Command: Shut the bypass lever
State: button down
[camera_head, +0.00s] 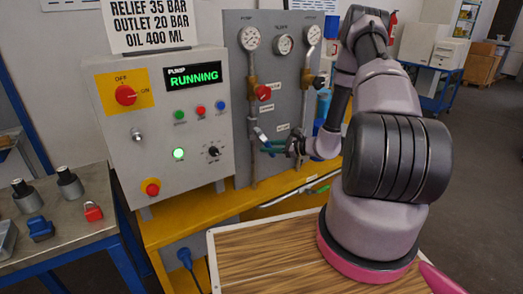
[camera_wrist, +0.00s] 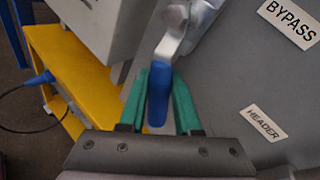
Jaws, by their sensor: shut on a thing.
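The bypass lever (camera_wrist: 158,98) has a blue grip on a bent metal arm, and it sits between my gripper's two green fingers in the wrist view. My gripper (camera_wrist: 160,82) is shut on the blue grip. The lever's metal arm runs up from the fingers to a valve body at the top of the view. A white BYPASS label (camera_wrist: 291,24) is on the grey panel to the right. In the head view, my gripper (camera_head: 267,143) is at the lower pipes of the panel; the lever is small and partly hidden there.
The grey panel (camera_head: 241,100) carries gauges, pipes and a red-handled valve (camera_head: 264,93) above my gripper. A control box (camera_head: 155,150) at left shows RUNNING. A yellow bench (camera_head: 175,223) lies below. A steel side table (camera_head: 60,222) holds a red padlock (camera_head: 92,211).

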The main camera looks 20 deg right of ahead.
jog(key=shift+w+d+r+n+h, duration=0.2)
jog(key=shift+d+r+n+h, duration=0.3)
jog(key=shift+d+n+h, duration=0.3)
jog(key=shift+w+d+r+n+h, duration=0.15)
jog(key=shift+d+r+n+h, duration=0.1)
jog(key=shift+r+n+h, duration=0.25)
jog(key=shift+w+d+r+n+h, duration=0.1)
jog(key=shift+d+r+n+h, duration=0.2)
jog(key=shift+n+h, duration=0.35)
jog(key=shift+w+d+r+n+t+h, duration=0.15)
jog(key=shift+d+r+n+h, duration=0.1)
jog(key=shift+r+n+h, duration=0.75)
jog(key=shift+d+r+n+t+h, duration=0.15)
jog(key=shift+d+r+n+h, duration=0.1)
jog(key=shift+r+n+h, duration=0.65)
jog(key=shift+f+h, duration=0.1)
jog(key=shift+h, duration=0.15)
jog(key=c, duration=0.6)
grip_release()
